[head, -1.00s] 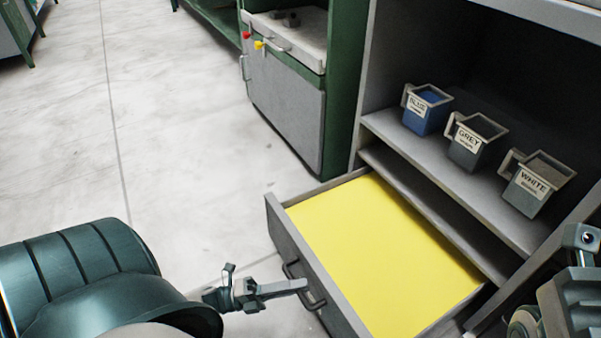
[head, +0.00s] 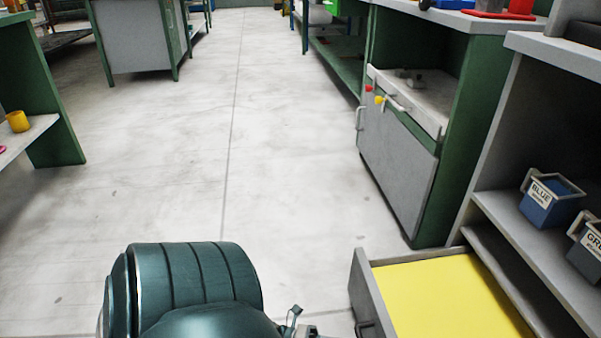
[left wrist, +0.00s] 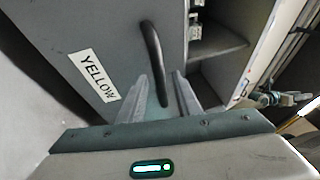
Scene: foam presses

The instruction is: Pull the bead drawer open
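The bead drawer (head: 445,300) stands pulled out of its grey cabinet, with yellow filling inside, at the lower right of the head view. In the left wrist view its grey front (left wrist: 110,40) bears a YELLOW label (left wrist: 94,76) and a dark curved handle (left wrist: 154,55). My left gripper (left wrist: 162,78) is at the handle, its two fingers apart with the handle's lower part between them. A gap shows beside the bar. In the head view only a small part of this gripper shows at the bottom edge. My right gripper is out of view.
A blue-labelled bin (head: 550,200) and a grey-labelled bin (head: 588,248) stand on the cabinet shelf. A green-framed bench with a grey cabinet door (head: 395,150) stands beyond the drawer. A shelf with a yellow cup (head: 17,121) is at left. The floor between is clear.

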